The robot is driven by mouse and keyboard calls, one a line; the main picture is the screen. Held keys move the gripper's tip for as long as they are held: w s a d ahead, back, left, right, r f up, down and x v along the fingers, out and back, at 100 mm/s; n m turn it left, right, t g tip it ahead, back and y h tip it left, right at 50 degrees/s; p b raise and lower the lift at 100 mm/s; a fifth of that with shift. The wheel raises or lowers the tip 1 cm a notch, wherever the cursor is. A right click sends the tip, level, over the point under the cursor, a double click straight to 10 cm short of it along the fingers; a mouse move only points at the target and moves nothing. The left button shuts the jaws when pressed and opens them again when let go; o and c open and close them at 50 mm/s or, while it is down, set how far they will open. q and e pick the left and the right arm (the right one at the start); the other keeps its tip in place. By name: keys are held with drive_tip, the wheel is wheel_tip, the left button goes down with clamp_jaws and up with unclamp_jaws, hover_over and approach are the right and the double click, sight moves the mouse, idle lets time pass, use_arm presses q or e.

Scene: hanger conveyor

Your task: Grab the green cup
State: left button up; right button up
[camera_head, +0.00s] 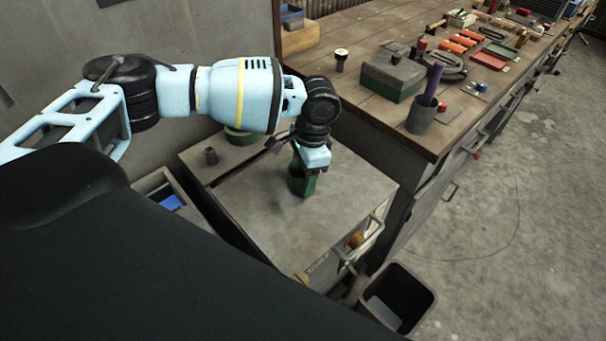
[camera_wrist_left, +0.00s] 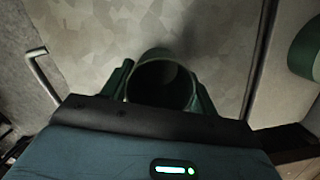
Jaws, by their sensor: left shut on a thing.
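The green cup (camera_head: 303,182) is on or just above the grey cabinet top (camera_head: 335,205) in the head view. My left gripper (camera_head: 309,163) comes down onto it from above and is shut on it. In the left wrist view the green cup (camera_wrist_left: 162,82) shows its round dark opening, with the fingers of my left gripper (camera_wrist_left: 160,84) on both sides of it. Whether its base touches the surface is hard to tell. My right gripper is in neither view.
A wooden workbench (camera_head: 365,95) with a green box (camera_head: 394,76) and tools is at the right. A dark bin (camera_head: 400,297) stands in front.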

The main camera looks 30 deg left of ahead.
use_arm(q)
wheel_tip(320, 180, up, 3)
drive_tip(key=shift+r, duration=0.15)
drive_tip(key=s+d+r+p, duration=0.1)
drive_tip(key=s+d, duration=0.4)
drive_tip(key=s, duration=0.8)
drive_tip(key=shift+s+d+r+p, duration=0.2)
drive_tip(key=shift+s+p, duration=0.2)
drive_tip(key=shift+p, duration=0.15)
drive_tip(key=shift+s+d, duration=0.2)
drive_tip(key=shift+s, duration=0.35)
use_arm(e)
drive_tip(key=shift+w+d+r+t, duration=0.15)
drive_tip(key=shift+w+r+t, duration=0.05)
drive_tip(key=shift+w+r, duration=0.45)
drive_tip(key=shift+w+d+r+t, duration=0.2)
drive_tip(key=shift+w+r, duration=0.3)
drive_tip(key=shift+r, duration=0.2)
